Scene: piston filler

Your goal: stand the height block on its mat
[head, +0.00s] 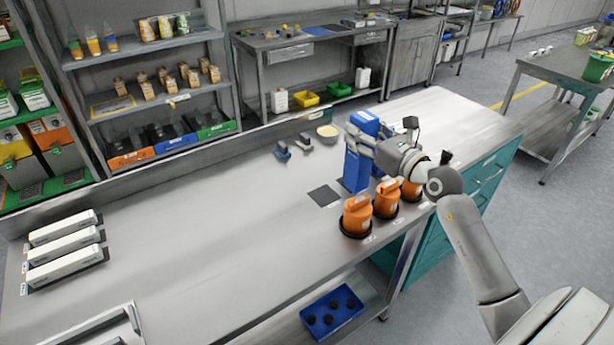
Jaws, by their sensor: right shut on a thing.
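The tall blue height block (354,172) is upright in the middle right of the head view. My right gripper (362,142) is shut on it and crosses in front of its middle, with blue showing above and below the fingers. A dark square mat (324,195) lies bare on the steel bench just left of the block's lower end. I cannot tell whether the block's bottom touches the bench or hangs a little above it. My left gripper is not in view.
Several orange containers (357,215) stand on dark round bases along the bench's front edge, close to the block. Small dark tools (282,151) and a yellowish dish (327,131) lie behind the mat. White long boxes (65,245) lie at far left. The bench (200,225) is clear between.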

